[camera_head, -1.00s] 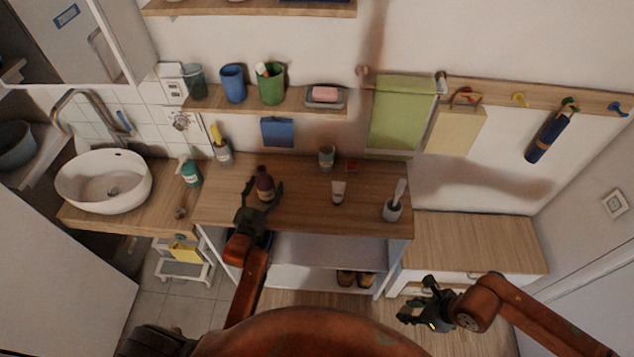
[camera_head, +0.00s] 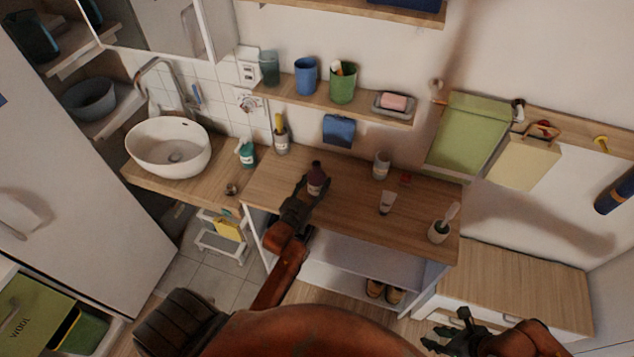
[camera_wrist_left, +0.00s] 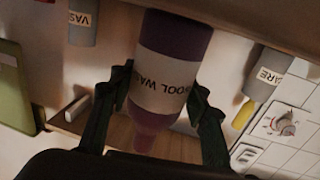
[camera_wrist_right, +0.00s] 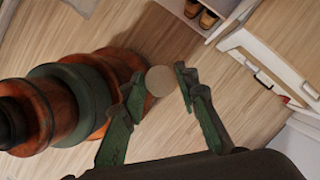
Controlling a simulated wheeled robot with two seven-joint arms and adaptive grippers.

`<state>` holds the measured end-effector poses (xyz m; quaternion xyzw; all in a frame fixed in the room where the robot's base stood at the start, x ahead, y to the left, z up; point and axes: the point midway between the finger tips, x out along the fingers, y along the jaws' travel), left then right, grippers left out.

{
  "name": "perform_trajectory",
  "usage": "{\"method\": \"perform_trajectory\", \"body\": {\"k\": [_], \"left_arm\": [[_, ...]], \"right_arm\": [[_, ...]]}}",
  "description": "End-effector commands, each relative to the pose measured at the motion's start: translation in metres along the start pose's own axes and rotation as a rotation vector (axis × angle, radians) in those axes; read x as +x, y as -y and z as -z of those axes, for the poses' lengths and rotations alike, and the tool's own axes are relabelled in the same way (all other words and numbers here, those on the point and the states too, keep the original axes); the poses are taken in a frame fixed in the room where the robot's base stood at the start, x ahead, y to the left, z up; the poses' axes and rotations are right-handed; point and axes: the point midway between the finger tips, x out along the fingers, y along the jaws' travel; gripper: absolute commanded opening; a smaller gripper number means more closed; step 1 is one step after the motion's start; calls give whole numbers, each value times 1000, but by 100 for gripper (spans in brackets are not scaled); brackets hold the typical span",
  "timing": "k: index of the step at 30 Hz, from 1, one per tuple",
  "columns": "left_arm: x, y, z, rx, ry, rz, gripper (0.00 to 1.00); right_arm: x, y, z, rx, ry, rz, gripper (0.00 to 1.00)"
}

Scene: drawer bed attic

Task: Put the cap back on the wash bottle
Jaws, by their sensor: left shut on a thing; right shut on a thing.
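The wash bottle (camera_head: 316,180) is dark purple and stands on the wooden counter (camera_head: 345,215). In the left wrist view the bottle (camera_wrist_left: 172,65) has a white label with partly visible "WOOL WAS" lettering and a narrower pinkish-purple end. My left gripper (camera_head: 309,187) is shut on the bottle, one finger on each side. My right gripper (camera_head: 441,338) is low at the right of the head view, well apart from the bottle. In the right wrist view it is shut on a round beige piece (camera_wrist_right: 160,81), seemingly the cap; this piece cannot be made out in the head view.
On the counter stand a glass cup (camera_head: 381,164), a white tube (camera_head: 387,202) and a brush holder (camera_head: 438,231). A teal pump bottle (camera_head: 246,154) stands near the white basin (camera_head: 168,148). A wall shelf (camera_head: 350,105) holds cups above. A lower bench (camera_head: 515,283) is at the right.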

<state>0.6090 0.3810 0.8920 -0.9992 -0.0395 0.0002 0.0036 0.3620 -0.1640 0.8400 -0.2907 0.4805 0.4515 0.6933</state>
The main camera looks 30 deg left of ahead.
Motion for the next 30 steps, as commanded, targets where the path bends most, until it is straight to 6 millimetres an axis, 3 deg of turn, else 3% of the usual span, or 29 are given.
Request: {"method": "perform_trajectory", "body": {"k": [8,13,21,30], "left_arm": [[0,0,12,1,-1,0,17],[-3,1,38,1,-4,0,17],[-55,13,98,3,-3,0,17],[-117,26,121,1,1,0,17]], "right_arm": [[-2,0,-1,0,1,1,21],[-8,0,-3,-1,1,3,21],[-21,0,-9,-3,3,7,21],[-24,0,-10,-3,4,7,21]]}}
